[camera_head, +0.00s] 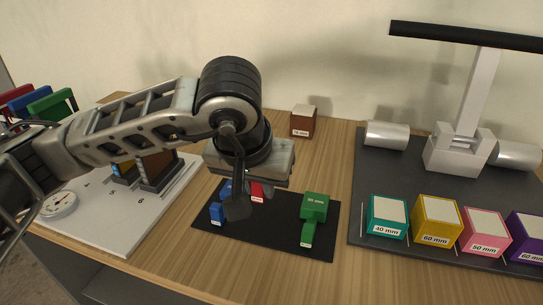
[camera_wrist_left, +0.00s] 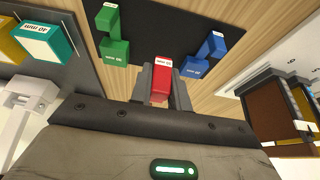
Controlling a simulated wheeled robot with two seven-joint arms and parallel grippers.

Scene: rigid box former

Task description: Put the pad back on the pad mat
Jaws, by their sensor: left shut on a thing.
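My left gripper (camera_head: 242,200) is over the black pad mat (camera_head: 275,232), its fingers pointing down. In the left wrist view the gripper (camera_wrist_left: 162,88) is shut on the red pad (camera_wrist_left: 161,76), which also shows partly behind the finger in the head view (camera_head: 257,191). I cannot tell whether the red pad touches the mat. The blue pad (camera_head: 217,213) stands at the mat's left, and the green pad (camera_head: 314,206) at its right; between them in the wrist view is the bare mat (camera_wrist_left: 155,30). My right gripper is not in view.
A dark tray at right (camera_head: 375,165) holds a press-like fixture (camera_head: 462,150) and several labelled blocks, such as a teal one (camera_head: 388,218). A white board (camera_head: 110,225) with a dial gauge (camera_head: 58,204) lies left. A brown block (camera_head: 302,125) stands behind the mat.

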